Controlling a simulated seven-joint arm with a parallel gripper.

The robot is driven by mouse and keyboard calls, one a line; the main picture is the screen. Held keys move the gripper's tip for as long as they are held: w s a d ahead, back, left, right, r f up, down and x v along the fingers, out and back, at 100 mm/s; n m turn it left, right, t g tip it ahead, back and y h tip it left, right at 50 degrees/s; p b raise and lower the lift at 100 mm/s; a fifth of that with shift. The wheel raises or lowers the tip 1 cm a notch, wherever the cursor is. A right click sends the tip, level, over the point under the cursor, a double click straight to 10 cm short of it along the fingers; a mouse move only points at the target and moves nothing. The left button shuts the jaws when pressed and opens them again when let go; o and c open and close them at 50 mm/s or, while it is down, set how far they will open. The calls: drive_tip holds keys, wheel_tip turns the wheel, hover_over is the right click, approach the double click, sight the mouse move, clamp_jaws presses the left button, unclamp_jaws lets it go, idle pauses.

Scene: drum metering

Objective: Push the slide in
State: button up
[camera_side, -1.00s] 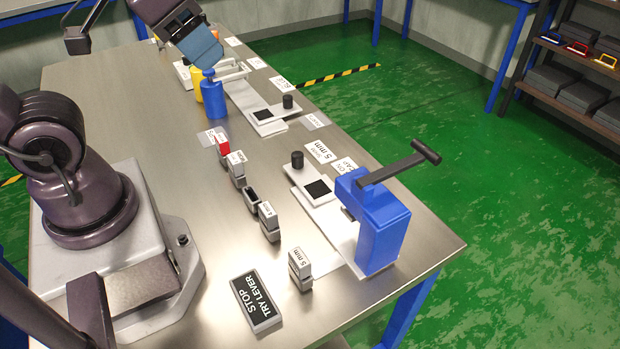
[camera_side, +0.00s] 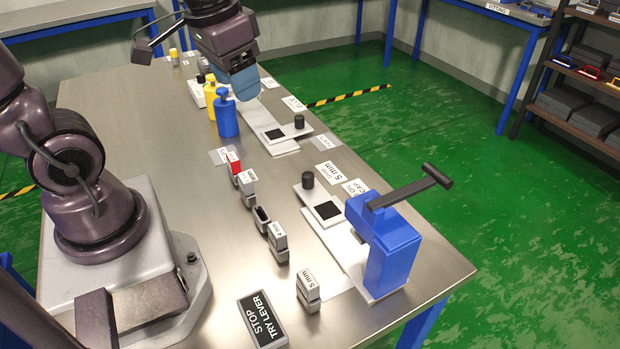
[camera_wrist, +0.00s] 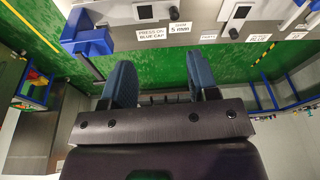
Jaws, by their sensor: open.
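Two flat light slides, each with a black square and an upright black knob, show in the side view. The near slide (camera_side: 313,200) lies at the foot of the blue press (camera_side: 392,250), its knob at its far end. The far slide (camera_side: 287,130) lies across a plate further back, its knob on the right. My gripper (camera_side: 245,84) hangs above the back of the table, beside the blue bottle (camera_side: 227,120), apart from both slides.
A yellow bottle (camera_side: 211,104) stands behind the blue one. Several small grey blocks (camera_side: 278,240) stand in a row mid-table, near a black stop sign block (camera_side: 263,318). The press's black lever (camera_side: 410,188) sticks out over the right edge. The left table middle is clear.

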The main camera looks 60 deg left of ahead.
drive_tip(key=w+a+f+m+g+h, duration=0.1)
drive_tip(key=w+a+f+m+g, duration=0.25)
drive_tip(key=w+f, duration=0.25)
drive_tip(key=m+h, duration=0.4)
drive_tip(key=m, duration=1.5)
approach(308, 174)
drive_tip(key=x, duration=1)
drive_tip(key=shift+d+f, duration=0.1)
